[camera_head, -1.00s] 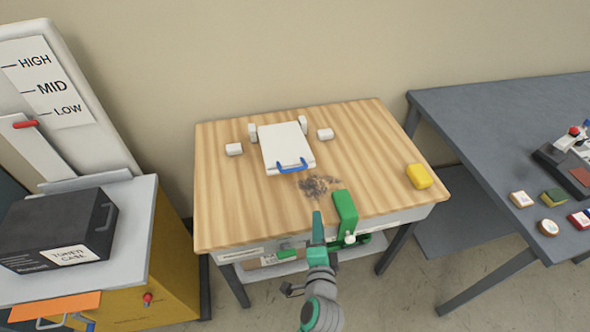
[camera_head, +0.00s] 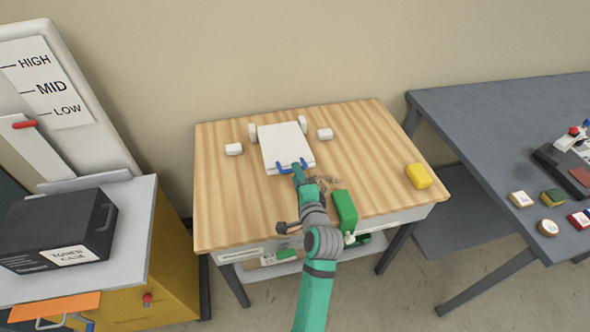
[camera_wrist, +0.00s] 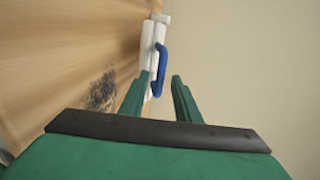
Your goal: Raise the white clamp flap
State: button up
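The white clamp flap (camera_head: 284,143) lies flat on the wooden table, with a blue handle (camera_head: 281,168) at its front edge. In the wrist view the flap (camera_wrist: 147,47) shows nearly edge-on, with its blue handle (camera_wrist: 160,70) standing out from it. My gripper (camera_head: 297,168) is at the handle in the head view and covers part of it. In the wrist view my gripper (camera_wrist: 164,84) has its two green fingers apart, with the near end of the handle around the gap between their tips. I cannot tell whether a finger touches the handle.
Small white blocks (camera_head: 234,149) stand on both sides of the flap. The grey table (camera_head: 470,125) stands to the right.

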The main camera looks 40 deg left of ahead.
jog(key=shift+x, duration=1.65)
grip_shut()
jog(key=shift+a, duration=0.1)
